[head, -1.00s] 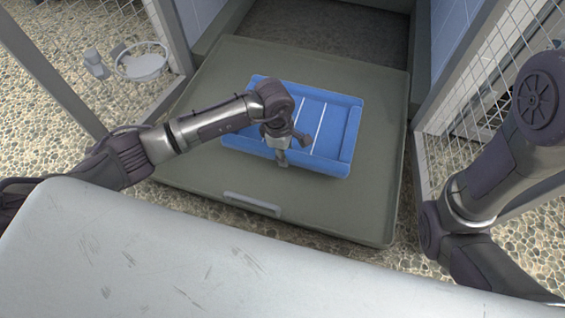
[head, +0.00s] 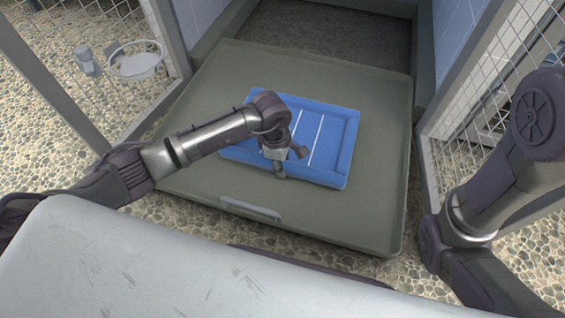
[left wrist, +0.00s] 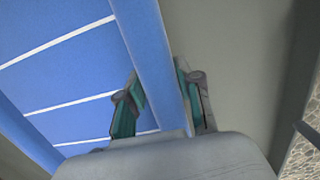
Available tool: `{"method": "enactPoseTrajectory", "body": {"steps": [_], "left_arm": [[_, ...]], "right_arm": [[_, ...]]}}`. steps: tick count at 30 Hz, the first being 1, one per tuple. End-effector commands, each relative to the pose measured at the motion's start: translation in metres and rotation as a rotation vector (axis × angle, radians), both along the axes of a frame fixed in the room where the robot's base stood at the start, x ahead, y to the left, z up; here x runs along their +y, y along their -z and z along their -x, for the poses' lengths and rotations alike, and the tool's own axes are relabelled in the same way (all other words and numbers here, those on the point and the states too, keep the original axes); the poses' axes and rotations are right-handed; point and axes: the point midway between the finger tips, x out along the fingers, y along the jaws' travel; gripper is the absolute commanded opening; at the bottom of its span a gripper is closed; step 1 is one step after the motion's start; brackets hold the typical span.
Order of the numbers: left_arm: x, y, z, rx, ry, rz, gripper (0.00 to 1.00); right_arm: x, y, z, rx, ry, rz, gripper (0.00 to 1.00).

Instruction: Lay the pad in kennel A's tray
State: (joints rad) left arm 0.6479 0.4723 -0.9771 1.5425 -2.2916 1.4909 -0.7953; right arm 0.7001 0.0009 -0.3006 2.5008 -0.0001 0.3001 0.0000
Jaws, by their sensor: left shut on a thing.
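The pad (head: 325,143) is blue with white stripes and a raised rim. It lies over the middle of the grey-green tray (head: 365,215), inside the tray's outline; I cannot tell whether all of its underside touches the tray. My left gripper (head: 279,171) is shut on the pad's near rim. In the left wrist view, the fingers (left wrist: 163,105) stand on both sides of the blue rim, and the striped face of the pad (left wrist: 65,75) spreads to the left. My right arm shows at the right edge, but its gripper is out of view. No kennel letter is readable.
The tray has a handle (head: 250,208) on its near side and sits at the kennel opening (head: 330,40). Mesh doors stand open at left and right. A bowl in a ring (head: 136,65) hangs on the left door. Pebbled floor surrounds the tray.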

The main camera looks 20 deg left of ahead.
Motion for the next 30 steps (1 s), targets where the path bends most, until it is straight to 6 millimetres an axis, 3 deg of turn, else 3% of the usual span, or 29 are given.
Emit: {"method": "enactPoseTrajectory", "body": {"steps": [8, 9, 13, 23, 26, 30], "left_arm": [[0.0, 0.006, -0.001, -0.002, 0.0, 0.001, 0.0], [0.0, 0.006, 0.0, -0.001, 0.0, 0.0, 0.38], [0.0, 0.006, 0.0, -0.001, 0.0, 0.0, 0.6], [0.0, 0.003, 0.0, -0.001, 0.0, 0.001, 0.6], [0.0, -0.007, 0.0, -0.001, -0.001, 0.001, 0.6], [0.003, -0.037, -0.001, -0.003, 0.001, 0.001, 0.6]], "right_arm": [[0.0, 0.004, 0.0, 0.0, 0.0, 0.0, 0.4], [0.0, 0.004, 0.0, 0.0, 0.0, 0.0, 0.4], [0.0, 0.003, 0.0, 0.0, 0.0, 0.0, 0.4], [0.0, 0.002, 0.0, 0.0, 0.001, 0.0, 0.4], [0.0, -0.006, 0.0, 0.001, 0.001, 0.0, 0.4], [0.0, -0.027, -0.001, 0.001, 0.001, 0.0, 0.4]]}}
